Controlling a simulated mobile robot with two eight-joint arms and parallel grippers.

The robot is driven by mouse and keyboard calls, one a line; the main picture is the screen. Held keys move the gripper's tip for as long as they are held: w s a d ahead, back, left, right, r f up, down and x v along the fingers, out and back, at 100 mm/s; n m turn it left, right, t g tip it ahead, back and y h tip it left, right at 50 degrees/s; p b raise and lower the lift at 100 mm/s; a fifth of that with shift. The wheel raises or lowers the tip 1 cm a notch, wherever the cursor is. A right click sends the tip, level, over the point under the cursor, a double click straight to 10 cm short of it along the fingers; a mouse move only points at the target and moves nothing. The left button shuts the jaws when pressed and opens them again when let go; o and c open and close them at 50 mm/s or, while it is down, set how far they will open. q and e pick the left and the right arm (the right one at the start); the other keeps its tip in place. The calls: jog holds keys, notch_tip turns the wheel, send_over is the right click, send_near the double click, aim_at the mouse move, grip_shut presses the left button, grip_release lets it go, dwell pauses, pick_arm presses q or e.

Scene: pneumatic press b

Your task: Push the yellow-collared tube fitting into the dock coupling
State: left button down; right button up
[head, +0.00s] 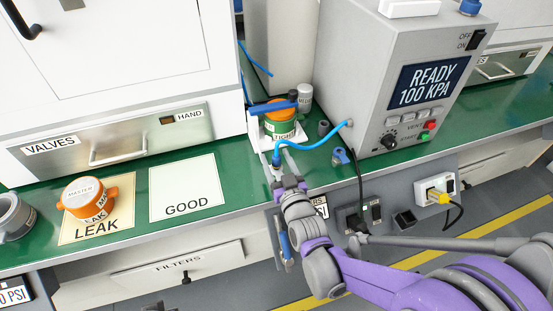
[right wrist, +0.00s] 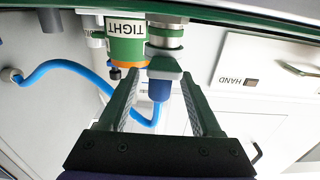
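My right gripper (head: 279,160) reaches up to the bench edge in the head view. In the right wrist view its two fingers (right wrist: 160,82) stand apart on either side of a blue tube fitting (right wrist: 158,91), with gaps visible beside it. The blue fitting also shows in the head view (head: 276,158), with a blue tube (head: 312,145) running from it to the press. No yellow collar can be made out on it. A grey cylindrical coupling (right wrist: 165,38) is in line with the fitting, beyond a grey flange; whether they are fully joined I cannot tell. My left gripper is not seen.
A green and orange part marked TIGHT (head: 281,128) stands beside the coupling under a blue bar. The grey press (head: 390,80) reads READY 100 KPA.

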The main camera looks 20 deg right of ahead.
jog(key=s+p, duration=0.1)
jog(key=s, duration=0.9)
jog(key=shift+s+d, duration=0.15)
jog(key=shift+s, duration=0.25)
